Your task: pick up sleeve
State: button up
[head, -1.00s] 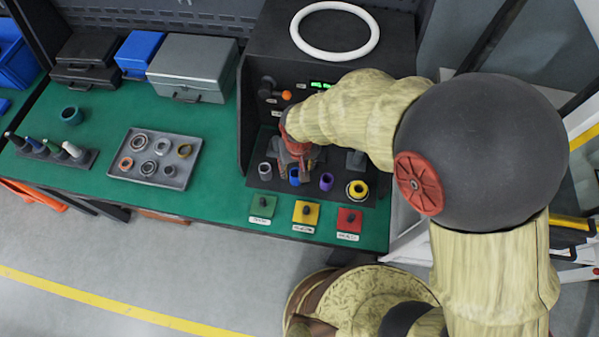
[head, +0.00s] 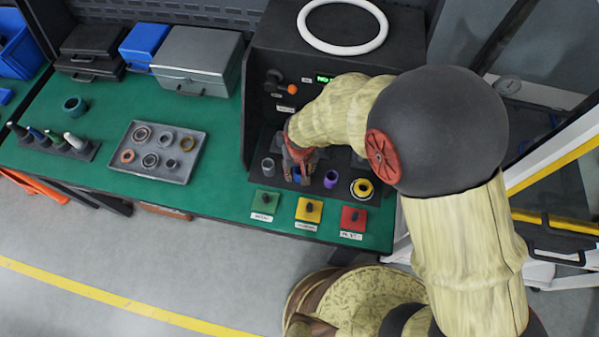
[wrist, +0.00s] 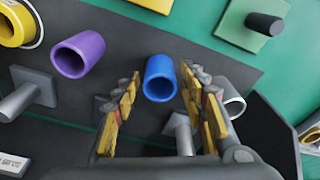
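A blue sleeve (wrist: 160,78) stands on the black fixture plate (wrist: 150,28), its open end facing the wrist camera. My gripper (wrist: 160,84) is open, with one finger on each side of the blue sleeve in the picture; contact does not show. In the head view my gripper (head: 300,166) hangs low over the row of sleeves and mostly hides the blue one. A purple sleeve (wrist: 78,54) stands to the left and a grey sleeve (wrist: 234,103) shows partly behind the right finger. A yellow ring-shaped part (wrist: 16,24) is at the far left.
Green (head: 265,201), yellow (head: 309,210) and red (head: 354,219) knobbed pads line the table's front edge. A tray (head: 118,172) of rings lies to the left. The black test housing (head: 262,55) rises behind and beside the gripper, with an orange-knobbed lever (head: 291,90).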

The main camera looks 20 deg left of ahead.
jog(key=c, duration=1)
grip_shut()
